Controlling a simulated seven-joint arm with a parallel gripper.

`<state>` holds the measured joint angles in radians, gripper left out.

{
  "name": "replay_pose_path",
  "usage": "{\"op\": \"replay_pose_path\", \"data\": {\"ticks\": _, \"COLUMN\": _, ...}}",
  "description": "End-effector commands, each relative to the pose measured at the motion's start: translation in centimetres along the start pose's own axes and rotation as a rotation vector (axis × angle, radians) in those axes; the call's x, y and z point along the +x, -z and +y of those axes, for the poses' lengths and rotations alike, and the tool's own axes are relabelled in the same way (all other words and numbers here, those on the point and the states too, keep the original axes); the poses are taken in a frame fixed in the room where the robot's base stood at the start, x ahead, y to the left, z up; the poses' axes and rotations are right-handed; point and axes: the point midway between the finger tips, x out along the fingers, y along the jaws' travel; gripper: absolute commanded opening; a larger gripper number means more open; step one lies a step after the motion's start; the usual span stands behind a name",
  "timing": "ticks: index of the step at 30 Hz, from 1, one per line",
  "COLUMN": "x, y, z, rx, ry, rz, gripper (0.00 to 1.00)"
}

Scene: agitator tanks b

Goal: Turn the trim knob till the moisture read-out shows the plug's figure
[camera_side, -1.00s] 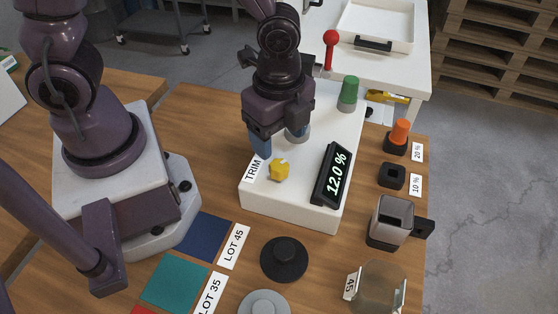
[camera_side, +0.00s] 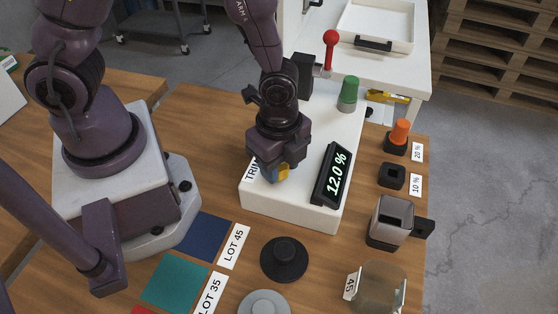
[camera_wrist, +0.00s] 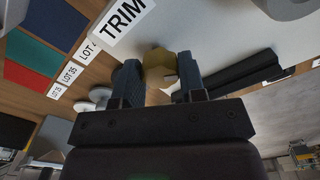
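The yellow trim knob (camera_side: 283,173) sits on the white console (camera_side: 290,210) beside the TRIM label (camera_side: 252,172). My gripper (camera_side: 275,174) is low over it and partly hides it. In the wrist view the blue fingers (camera_wrist: 160,80) stand open on either side of the knob (camera_wrist: 158,66), with a narrow gap at each side. The black moisture read-out (camera_side: 332,175) shows 12.0 %. An orange plug (camera_side: 400,131) stands in the black socket beside the 20 % label (camera_side: 417,152). The socket (camera_side: 391,176) beside the 10 % label (camera_side: 415,185) is empty.
A green knob (camera_side: 348,92) and a red-topped lever (camera_side: 330,52) stand at the console's far end. A grey cup (camera_side: 391,221), a clear container (camera_side: 378,287), a black lidded disc (camera_side: 284,259) and coloured lot mats (camera_side: 200,236) lie around the console.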

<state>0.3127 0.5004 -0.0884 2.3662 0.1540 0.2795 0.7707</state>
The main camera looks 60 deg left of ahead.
Motion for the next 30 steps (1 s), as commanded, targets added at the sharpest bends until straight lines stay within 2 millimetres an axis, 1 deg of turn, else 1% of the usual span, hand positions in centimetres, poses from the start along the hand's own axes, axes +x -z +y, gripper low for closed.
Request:
{"op": "replay_pose_path", "data": {"ticks": 8, "x": -0.03, "y": -0.01, "z": 0.00, "rx": -0.010, "ry": 0.000, "rz": 0.000, "gripper": 0.14}}
{"op": "replay_pose_path", "data": {"ticks": 14, "x": -0.04, "y": -0.01, "z": 0.00, "rx": -0.076, "ry": 0.000, "rz": -0.001, "gripper": 0.14}}
{"op": "replay_pose_path", "data": {"ticks": 20, "x": -0.05, "y": -0.04, "z": -0.01, "rx": -0.214, "ry": 0.000, "rz": -0.001, "gripper": 0.14}}
{"op": "replay_pose_path", "data": {"ticks": 30, "x": -0.07, "y": -0.03, "z": 0.00, "rx": -0.513, "ry": 0.000, "rz": -0.001, "gripper": 0.14}}
